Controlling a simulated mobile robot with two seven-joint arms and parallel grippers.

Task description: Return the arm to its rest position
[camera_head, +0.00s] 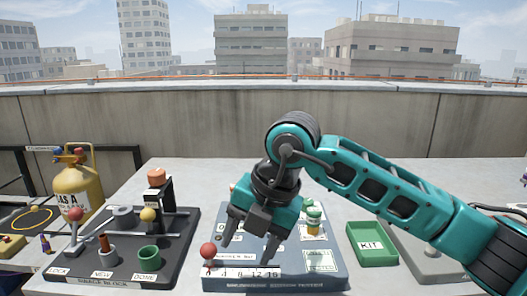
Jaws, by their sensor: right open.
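My right arm (370,188) comes in from the right and reaches over the middle of the table. Its right gripper (248,251) points down with its two fingers apart and nothing between them. It is over the blue-grey panel (320,284), near the panel's front part. A red ball-topped knob (208,251) stands just left of the left finger. The arm and gripper hide part of the panel. My left gripper is not in view.
A dark block board (132,281) with a green cup (149,256) stands left. A green KIT tray (371,244) is to the right, beside a grey plate (428,262). A yellow gas cylinder (76,186) stands at far left. A concrete parapet (200,130) runs behind.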

